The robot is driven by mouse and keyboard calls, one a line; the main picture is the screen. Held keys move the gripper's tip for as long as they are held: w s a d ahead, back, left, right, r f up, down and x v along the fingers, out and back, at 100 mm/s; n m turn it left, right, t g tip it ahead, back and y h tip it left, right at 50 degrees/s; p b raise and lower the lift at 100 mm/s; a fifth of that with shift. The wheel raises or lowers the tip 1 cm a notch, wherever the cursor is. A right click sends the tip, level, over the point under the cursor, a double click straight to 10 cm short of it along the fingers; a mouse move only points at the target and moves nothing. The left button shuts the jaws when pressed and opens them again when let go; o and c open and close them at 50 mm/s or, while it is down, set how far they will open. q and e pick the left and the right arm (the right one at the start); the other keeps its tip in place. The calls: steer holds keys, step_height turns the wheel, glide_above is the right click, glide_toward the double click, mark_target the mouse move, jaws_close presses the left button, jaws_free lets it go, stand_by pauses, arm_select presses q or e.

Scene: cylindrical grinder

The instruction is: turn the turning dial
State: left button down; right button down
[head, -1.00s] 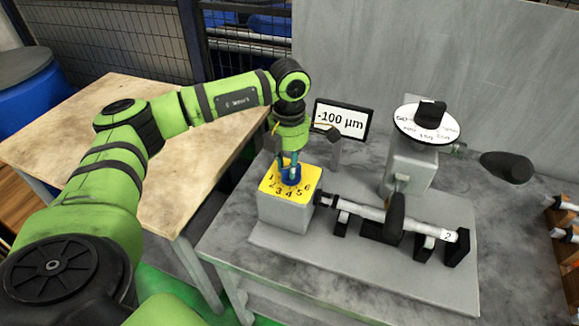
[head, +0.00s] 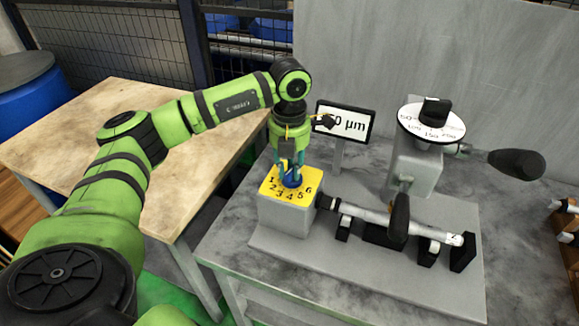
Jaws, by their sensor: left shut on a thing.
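The turning dial is a small blue knob (head: 291,180) on the yellow numbered top (head: 303,187) of a grey box (head: 285,217), with numbers 1 to 6 around it. My left gripper (head: 291,174) points straight down from above and is shut on the blue knob, hiding part of it and of the yellow plate. The sign (head: 352,123) behind reads "0 µm" at its end, its left part hidden by the gripper's wrist. My right gripper is not in view.
A shaft (head: 370,212) lies in black supports right of the box. A machine head with a white round scale (head: 431,122) and a black handle (head: 517,164) stands behind it. A wooden table (head: 95,120) is at left, a grey wall (head: 440,60) behind.

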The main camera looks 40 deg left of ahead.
mark_target(290, 168)
arm_select(q)
steer(key=shift+w+r, duration=0.1)
steer(key=c, duration=1)
jaws_free()
steer(key=shift+c, duration=0.2)
step_height(290, 168, up, 12)
